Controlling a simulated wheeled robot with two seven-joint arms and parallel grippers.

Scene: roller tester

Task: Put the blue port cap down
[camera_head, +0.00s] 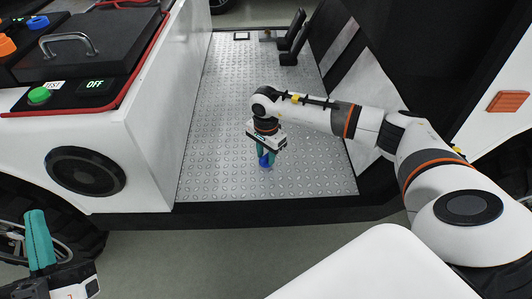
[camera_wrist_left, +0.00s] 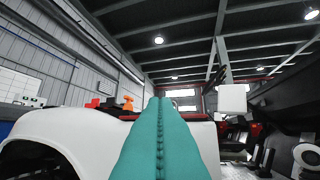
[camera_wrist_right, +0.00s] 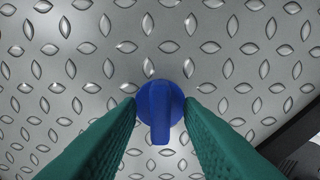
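The blue port cap (camera_wrist_right: 160,108), a round disc with a raised bar handle, sits between the fingertips of my right gripper (camera_wrist_right: 160,102). The teal fingers meet its two sides with no clear gap. In the head view the cap (camera_head: 265,161) is low over the grey tread-plate floor (camera_head: 225,150), near its front part; whether it touches the plate is hard to tell. My left gripper (camera_head: 38,240) is at the lower left in the head view, away from the cap. Its teal fingers (camera_wrist_left: 160,140) are pressed together, with nothing seen in them.
A white housing (camera_head: 150,110) with a round black vent stands left of the plate. A control panel with a green button (camera_head: 39,95) is on top. Black pedals (camera_head: 292,45) are at the plate's far end. The plate around the cap is clear.

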